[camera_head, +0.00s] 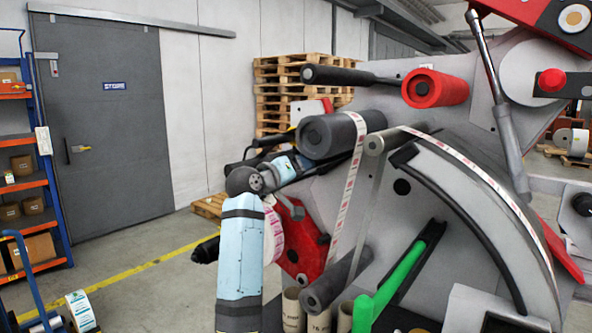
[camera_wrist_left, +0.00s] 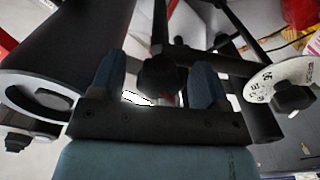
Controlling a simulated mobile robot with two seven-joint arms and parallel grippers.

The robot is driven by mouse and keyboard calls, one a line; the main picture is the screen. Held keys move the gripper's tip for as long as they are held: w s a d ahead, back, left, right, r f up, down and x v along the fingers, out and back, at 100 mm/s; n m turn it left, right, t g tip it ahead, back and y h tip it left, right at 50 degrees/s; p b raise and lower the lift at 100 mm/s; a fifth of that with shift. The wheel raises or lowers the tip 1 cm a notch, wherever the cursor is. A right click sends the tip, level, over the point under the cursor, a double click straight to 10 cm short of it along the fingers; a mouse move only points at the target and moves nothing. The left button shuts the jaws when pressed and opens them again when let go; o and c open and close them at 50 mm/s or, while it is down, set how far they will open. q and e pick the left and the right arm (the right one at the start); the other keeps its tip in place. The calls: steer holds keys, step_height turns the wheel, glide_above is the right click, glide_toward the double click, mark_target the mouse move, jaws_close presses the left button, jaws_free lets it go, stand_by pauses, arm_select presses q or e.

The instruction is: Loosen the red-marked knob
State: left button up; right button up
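In the left wrist view, a black knob (camera_wrist_left: 163,78) stands between the two dark blue fingers of my left gripper (camera_wrist_left: 158,84). The fingers are spread apart, with gaps showing beside the knob, and I cannot see contact. A small reddish patch shows just below the knob, but I cannot tell whether it is a mark on it. In the head view, my light blue left arm rises from the bottom and bends towards the machine at the black roller (camera_head: 330,135). The gripper's fingertips are not clear there. My right gripper is not in view.
The grey rewinder (camera_head: 450,200) fills the right side, with a red roller (camera_head: 435,88), a green lever (camera_head: 400,275) and a label web. In the wrist view, a large black roller (camera_wrist_left: 60,70) is close on the left and a white disc (camera_wrist_left: 268,84) on the right.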

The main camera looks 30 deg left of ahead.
arm_select(q)
steer(key=shift+s, duration=0.1)
steer(key=s+a+b, duration=0.1)
steer(key=s+b, duration=0.1)
steer(key=s, duration=1.1)
steer(key=shift+s+b, duration=0.3)
steer(key=shift+b, duration=0.1)
